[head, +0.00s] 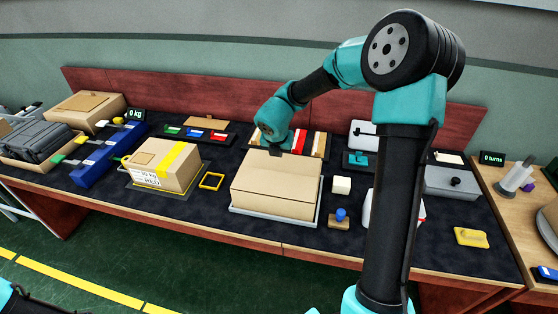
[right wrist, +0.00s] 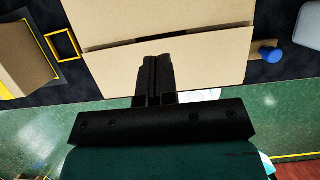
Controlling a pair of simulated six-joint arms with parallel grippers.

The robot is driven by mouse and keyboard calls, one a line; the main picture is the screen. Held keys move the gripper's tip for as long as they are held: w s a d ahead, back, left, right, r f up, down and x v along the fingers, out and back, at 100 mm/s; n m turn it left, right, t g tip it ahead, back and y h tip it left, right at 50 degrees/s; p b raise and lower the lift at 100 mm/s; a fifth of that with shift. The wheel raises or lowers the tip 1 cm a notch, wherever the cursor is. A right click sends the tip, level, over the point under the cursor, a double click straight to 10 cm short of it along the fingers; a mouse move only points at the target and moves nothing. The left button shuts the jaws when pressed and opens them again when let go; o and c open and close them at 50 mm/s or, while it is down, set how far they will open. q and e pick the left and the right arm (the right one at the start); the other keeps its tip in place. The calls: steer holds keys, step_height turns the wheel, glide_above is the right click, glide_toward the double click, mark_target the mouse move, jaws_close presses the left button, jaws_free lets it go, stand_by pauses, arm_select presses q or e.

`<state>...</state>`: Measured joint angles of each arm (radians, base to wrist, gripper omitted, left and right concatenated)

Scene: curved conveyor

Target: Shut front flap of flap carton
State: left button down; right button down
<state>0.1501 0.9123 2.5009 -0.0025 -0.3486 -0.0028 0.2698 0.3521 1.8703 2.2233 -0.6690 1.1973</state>
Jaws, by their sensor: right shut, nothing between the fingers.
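The flap carton (head: 275,205) is a plain tan box on a pale tray in the middle of the table. In the right wrist view, two tan panels (right wrist: 110,68) lie with a narrow dark slit between them. The near panel is at the carton's front side; I cannot tell how far it is tilted. My right gripper (head: 277,152) is over the carton's top, pointing down in the head view. In the wrist view its fingers (right wrist: 152,60) are together, empty, and overlap the near panel; contact is unclear. My left gripper is out of view.
A taped carton (head: 165,168) and a small yellow frame (head: 211,181) stand to the left. A white cube (head: 342,185) and a blue-knobbed block (head: 340,217) sit close on the right. A red back board (head: 190,92) runs behind the table.

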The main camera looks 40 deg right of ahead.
step_height(320, 180, up, 7)
steer(key=shift+s+a, duration=0.15)
stand_by(0.4)
steer(key=m, duration=1.2)
steer(key=s+a+f+m, duration=0.1)
steer(key=m, duration=1.1)
steer(key=a+m, duration=0.1)
steer(key=m, duration=1.1)
steer(key=shift+s+f+g+y, duration=0.15)
steer(key=shift+f+g+y, duration=0.15)
steer(key=shift+f, duration=0.1)
